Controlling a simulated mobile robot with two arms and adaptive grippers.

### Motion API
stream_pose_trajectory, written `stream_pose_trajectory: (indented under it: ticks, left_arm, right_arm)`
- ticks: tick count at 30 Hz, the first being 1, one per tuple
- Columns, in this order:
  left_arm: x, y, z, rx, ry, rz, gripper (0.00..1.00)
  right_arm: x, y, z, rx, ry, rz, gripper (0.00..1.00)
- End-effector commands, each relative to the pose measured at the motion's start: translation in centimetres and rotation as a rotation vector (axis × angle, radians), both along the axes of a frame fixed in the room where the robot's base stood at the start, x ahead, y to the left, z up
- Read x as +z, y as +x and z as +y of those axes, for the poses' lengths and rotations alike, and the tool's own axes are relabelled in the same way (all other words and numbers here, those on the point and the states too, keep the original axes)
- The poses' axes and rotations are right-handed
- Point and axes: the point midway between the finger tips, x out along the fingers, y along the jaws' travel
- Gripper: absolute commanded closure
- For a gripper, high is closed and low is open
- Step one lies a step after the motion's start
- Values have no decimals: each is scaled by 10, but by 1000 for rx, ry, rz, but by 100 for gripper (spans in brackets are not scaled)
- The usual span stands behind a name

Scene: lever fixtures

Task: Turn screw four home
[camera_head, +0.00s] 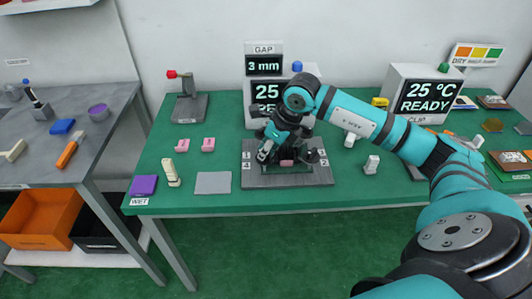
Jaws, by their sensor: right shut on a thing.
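The screw fixture is a dark grey plate (290,181) on the green table, with small number labels at its left and right edges, too small to read surely. A pink block (286,163) sits in its middle. My right gripper (265,153) reaches down over the left part of the fixture, beside the pink block. It is shut on a small part there, seemingly a screw; its fingers hide most of it, and its number is not clear. A dark round knob (312,156) shows at the fixture's right. My left gripper is not in view.
A GAP display (264,66) reading 3 mm and a 25 °C display stand behind the fixture. A READY box (420,94) stands at the right. A red-knobbed lever stand (188,100), pink blocks (208,144) and a grey pad (213,183) lie left.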

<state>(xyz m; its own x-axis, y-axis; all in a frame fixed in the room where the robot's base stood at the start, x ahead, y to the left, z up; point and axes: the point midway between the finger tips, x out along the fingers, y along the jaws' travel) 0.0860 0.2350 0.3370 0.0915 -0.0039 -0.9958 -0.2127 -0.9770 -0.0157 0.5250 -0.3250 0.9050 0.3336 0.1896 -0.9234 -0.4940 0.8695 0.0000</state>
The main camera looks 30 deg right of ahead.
Motion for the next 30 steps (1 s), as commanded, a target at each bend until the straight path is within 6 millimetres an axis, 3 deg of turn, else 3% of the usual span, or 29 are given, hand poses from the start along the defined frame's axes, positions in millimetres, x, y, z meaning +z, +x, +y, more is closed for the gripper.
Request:
stream_pose_trajectory:
  ticks: [13, 30]
  left_arm:
    - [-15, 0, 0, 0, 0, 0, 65]
    - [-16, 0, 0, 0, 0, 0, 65]
  right_arm:
    - [0, 0, 1, -252, 0, -2, 100]
    - [1, 0, 1, -299, 0, -1, 100]
